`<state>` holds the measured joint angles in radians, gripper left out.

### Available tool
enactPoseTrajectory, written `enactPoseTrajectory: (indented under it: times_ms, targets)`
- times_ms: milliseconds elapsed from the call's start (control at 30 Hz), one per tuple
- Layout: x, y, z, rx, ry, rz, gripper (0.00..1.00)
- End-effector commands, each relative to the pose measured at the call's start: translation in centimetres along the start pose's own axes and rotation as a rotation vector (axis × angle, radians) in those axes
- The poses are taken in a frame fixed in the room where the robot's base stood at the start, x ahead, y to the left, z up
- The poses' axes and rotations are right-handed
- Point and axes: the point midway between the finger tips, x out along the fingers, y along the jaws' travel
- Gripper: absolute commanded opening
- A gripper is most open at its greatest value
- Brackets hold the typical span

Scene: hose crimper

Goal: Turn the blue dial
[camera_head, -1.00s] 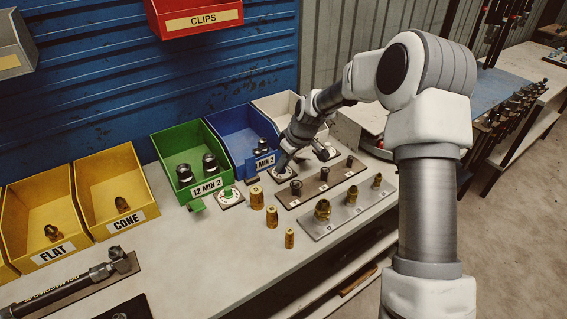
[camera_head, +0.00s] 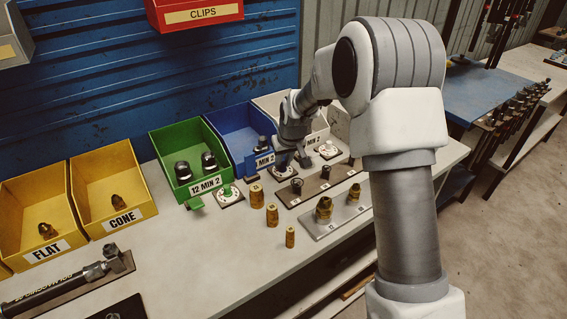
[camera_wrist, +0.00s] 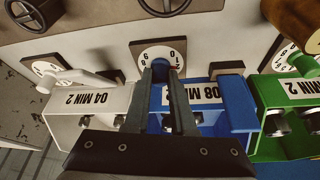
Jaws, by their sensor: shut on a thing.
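The blue dial's white numbered face (camera_wrist: 155,51) sits on a dark square plate in front of the blue bin (camera_wrist: 238,110), upper middle in the wrist view. My gripper (camera_wrist: 163,70) is over this dial, its two dark fingers close together at the face. The jaws are shut on the dial's knob, which the fingers mostly hide. In the head view my gripper (camera_head: 292,162) is low at the front of the blue bin (camera_head: 232,128), and the arm hides most of the dial there.
The green dial (camera_head: 230,194) is left of my gripper, and the white dial (camera_head: 327,150) is to its right. Brass fittings (camera_head: 257,195) and the grey fitting tray (camera_head: 340,217) stand in front. The green bin (camera_head: 164,146) is beside the blue bin.

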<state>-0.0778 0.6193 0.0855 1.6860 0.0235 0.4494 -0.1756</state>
Motion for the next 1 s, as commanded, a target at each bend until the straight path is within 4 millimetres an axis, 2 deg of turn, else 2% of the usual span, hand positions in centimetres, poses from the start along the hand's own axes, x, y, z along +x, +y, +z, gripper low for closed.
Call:
enactPoseTrajectory:
  times_ms: [533, 567, 700, 1000]
  targets:
    - [-0.02, -0.03, 0.03, 0.031, -0.001, 0.012, 0.00]
    - [-0.02, -0.03, 0.03, 0.031, -0.002, 0.012, 0.27]
    - [-0.01, -0.03, 0.02, 0.030, -0.001, 0.012, 0.52]
    - [-0.08, -0.02, 0.00, 0.030, 0.000, 0.013, 0.53]
